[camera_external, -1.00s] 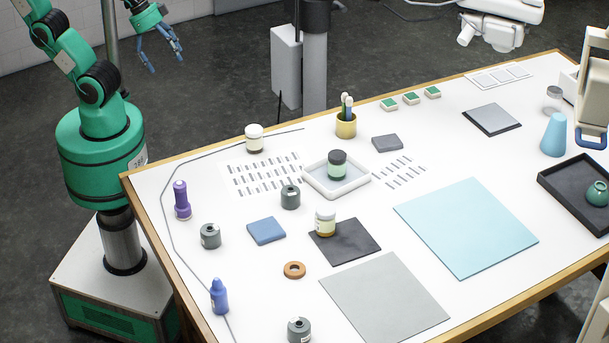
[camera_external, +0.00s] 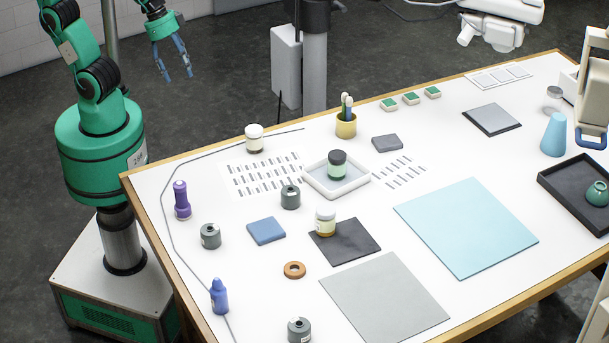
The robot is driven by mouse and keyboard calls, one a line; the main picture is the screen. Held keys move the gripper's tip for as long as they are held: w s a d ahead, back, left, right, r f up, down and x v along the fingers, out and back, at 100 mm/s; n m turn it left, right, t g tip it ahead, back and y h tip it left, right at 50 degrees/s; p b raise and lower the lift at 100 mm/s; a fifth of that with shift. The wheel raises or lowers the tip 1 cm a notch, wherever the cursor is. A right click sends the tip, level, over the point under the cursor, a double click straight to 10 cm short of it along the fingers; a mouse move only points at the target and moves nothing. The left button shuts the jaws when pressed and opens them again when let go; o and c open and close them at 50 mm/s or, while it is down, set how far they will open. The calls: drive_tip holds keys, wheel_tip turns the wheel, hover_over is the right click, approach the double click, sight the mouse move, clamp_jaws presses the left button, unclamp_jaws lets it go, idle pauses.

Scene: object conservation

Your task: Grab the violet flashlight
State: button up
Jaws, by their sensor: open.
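The violet flashlight (camera_external: 181,199) stands upright near the left edge of the white table, just right of my green arm. My gripper (camera_external: 177,80) has blue-grey fingers that point down and are apart and empty. In the picture it is above the flashlight, beyond the table's back left edge and over the floor. Nothing hides the flashlight.
A blue-violet bottle (camera_external: 219,296) stands nearer the front left edge. A grey cylinder (camera_external: 210,236) stands right of the flashlight. A thin grey cable (camera_external: 166,238) runs around it on the left. A white-lidded jar (camera_external: 254,138) stands at the back edge.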

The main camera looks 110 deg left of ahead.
drive_tip(key=w+d+f+g+p, duration=0.2)
drive_tip(key=w+d+f, duration=0.1)
drive_tip(key=w+d, duration=0.35)
drive_tip(key=g+p, duration=0.2)
drive_tip(key=p, duration=0.2)
hover_over(181, 192)
drive_tip(key=s+a, duration=0.1)
drive_tip(key=a, duration=0.1)
drive_tip(key=shift+y, duration=0.3)
wheel_tip(181, 192, down, 15)
drive_tip(key=shift+s+r, duration=0.1)
drive_tip(key=shift+r, duration=0.05)
drive_tip(key=shift+d, duration=0.1)
wheel_tip(181, 192, down, 7)
drive_tip(key=shift+f+b, duration=0.2)
drive_tip(key=shift+b, duration=0.2)
drive_tip(key=shift+f, duration=0.65)
